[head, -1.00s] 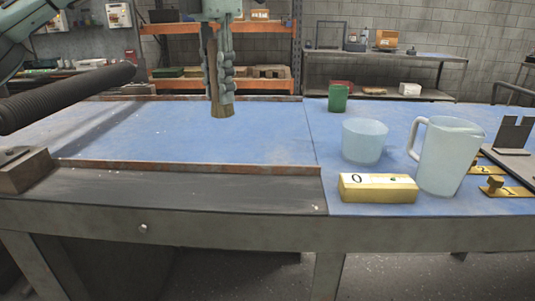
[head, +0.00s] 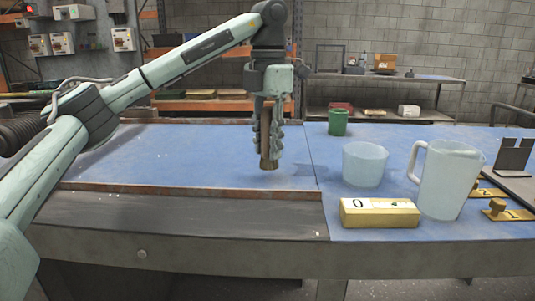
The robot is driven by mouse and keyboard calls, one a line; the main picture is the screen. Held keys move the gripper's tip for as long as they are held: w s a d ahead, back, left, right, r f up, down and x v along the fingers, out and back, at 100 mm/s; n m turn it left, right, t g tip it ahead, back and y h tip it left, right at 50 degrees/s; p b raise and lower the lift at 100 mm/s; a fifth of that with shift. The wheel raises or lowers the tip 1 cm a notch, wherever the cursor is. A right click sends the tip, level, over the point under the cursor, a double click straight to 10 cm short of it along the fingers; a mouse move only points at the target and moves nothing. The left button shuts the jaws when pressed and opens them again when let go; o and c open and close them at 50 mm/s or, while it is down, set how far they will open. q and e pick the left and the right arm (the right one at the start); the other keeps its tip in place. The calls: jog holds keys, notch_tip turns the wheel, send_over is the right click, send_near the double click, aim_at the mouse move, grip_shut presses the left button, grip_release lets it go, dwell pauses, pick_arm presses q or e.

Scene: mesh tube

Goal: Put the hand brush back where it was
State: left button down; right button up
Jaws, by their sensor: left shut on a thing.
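My left gripper (head: 268,135) hangs straight down over the blue bench top, left of the seam in it. It is shut on a brown, upright thing that I take to be the hand brush (head: 268,164). The lower end looks slightly above the bench, but I cannot tell the exact gap. My right gripper is not in view.
Right of the gripper stand a green can (head: 338,122), a translucent tub (head: 365,164), a translucent jug (head: 450,180) and a yellow block (head: 379,213) with a white label. Brass pieces (head: 507,211) and a dark notched stand (head: 511,157) are farther right. The blue bench top (head: 170,155) is clear at left.

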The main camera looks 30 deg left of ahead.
aim_at(268, 108)
pick_arm(q)
jog(key=shift+a+f, duration=0.1)
jog(key=shift+f, duration=1.3)
jog(key=c, duration=1.2)
grip_release()
notch_tip(268, 108, up, 12)
jog(key=shift+r, duration=0.15)
